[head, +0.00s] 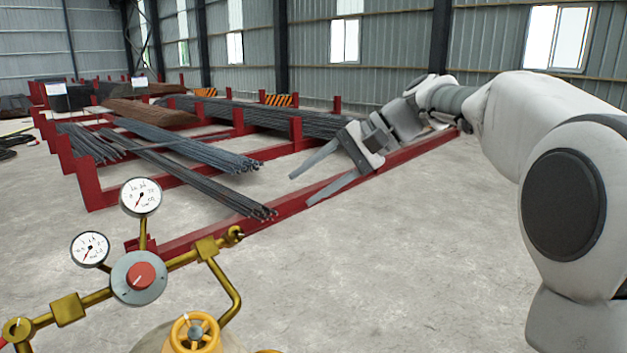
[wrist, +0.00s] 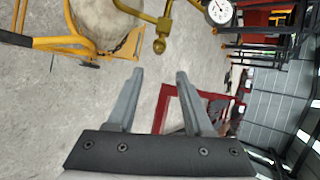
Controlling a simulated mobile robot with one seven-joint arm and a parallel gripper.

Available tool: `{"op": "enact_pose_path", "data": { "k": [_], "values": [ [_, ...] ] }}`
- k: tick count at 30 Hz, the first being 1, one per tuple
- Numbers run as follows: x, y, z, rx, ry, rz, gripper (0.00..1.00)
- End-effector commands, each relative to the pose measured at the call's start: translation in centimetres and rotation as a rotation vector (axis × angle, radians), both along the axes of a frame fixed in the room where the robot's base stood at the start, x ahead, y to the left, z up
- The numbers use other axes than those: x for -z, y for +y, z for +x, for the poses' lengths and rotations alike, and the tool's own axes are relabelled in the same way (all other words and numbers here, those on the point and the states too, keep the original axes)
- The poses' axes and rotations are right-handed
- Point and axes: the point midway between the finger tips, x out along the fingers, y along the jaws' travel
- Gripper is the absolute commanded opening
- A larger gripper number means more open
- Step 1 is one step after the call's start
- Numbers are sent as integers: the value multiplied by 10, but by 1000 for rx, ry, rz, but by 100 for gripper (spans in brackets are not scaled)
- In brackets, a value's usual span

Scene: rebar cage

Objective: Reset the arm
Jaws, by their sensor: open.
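My gripper (head: 299,189) is open and empty in the head view, held out in the air in front of the red rack, with its two grey fingers pointing left and down. My white arm reaches in from the right edge. Nothing touches the fingers.
A brass gas manifold with gauges (head: 141,197) and a yellow valve wheel (head: 195,335) stands at the front left. A red rack (head: 88,185) holds bundles of rebar (head: 190,150). A yellow frame (wrist: 60,42) shows in the wrist view. Open concrete floor (head: 390,260) lies at the middle.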

Motion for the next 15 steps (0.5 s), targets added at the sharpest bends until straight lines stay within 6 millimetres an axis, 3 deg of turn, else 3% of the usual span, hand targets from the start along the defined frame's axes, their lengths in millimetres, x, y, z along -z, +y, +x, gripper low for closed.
{"op": "enact_pose_path", "data": {
  "k": [15],
  "values": [
    [0, -5, -9, 5, -14, -33, 52]
  ]
}}
